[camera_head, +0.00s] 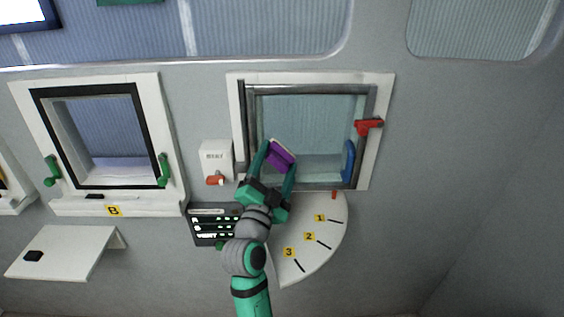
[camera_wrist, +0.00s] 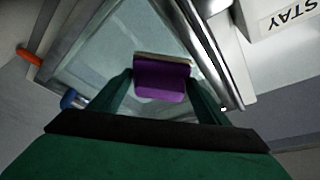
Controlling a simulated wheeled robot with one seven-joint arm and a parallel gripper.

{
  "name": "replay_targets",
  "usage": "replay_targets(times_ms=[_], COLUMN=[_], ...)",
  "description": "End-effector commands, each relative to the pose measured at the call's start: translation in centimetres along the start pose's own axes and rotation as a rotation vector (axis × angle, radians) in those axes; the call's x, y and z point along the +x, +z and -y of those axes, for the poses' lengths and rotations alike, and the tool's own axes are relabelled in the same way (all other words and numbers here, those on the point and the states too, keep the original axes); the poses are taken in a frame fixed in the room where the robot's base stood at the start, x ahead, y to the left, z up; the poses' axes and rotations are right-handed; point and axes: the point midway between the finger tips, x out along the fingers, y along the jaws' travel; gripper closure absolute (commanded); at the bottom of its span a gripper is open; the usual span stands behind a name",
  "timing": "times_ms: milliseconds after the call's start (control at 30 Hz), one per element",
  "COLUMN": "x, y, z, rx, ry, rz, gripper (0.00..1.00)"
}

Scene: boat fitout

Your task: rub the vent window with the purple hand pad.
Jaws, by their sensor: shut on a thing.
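The vent window (camera_head: 315,115) is a pane in a grey metal frame set in a white surround on the wall, right of centre in the head view. Its glass also shows in the wrist view (camera_wrist: 105,70). A red handle (camera_head: 368,126) is on the frame's right side and a blue handle (camera_head: 348,162) stands at its lower right. My gripper (camera_head: 279,160) is shut on the purple hand pad (camera_head: 281,153), in front of the lower left of the pane. In the wrist view the pad (camera_wrist: 160,82) sits between the fingers. I cannot tell whether it touches the glass.
A white quarter-round plate (camera_head: 320,250) marked 1, 2, 3 is below the window. A white box with a red lever (camera_head: 215,165) and a dark panel (camera_head: 205,226) are to its left. Window B (camera_head: 110,130) and a small shelf (camera_head: 65,252) are farther left.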

Motion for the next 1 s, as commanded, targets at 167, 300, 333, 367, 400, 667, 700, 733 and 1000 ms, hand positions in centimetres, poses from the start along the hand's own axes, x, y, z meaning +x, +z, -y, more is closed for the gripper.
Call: replay_targets(times_ms=[167,300,333,367,400,667,700,733,1000], x=[-0.3,-0.4,-0.5,-0.7,-0.9,-3.1,-3.4,-3.6,-5.2], y=[0.8,1.0,1.0,1.0,1.0,0.4,0.2,0.0,-1.7], z=[0.7,1.0,1.0,1.1,1.1,1.5,1.4,1.3,0.4], rx=[0.003,0.004,0.005,0.005,0.006,0.009,0.008,0.007,0.002], ry=[-0.013,-0.017,-0.018,-0.018,-0.019,-0.024,-0.022,-0.021,-0.008], rz=[0.013,0.017,0.017,0.018,0.019,0.023,0.022,0.021,0.007], gripper=[0.58,0.58,0.58,0.58,0.58,0.58,0.58,0.58,0.58])
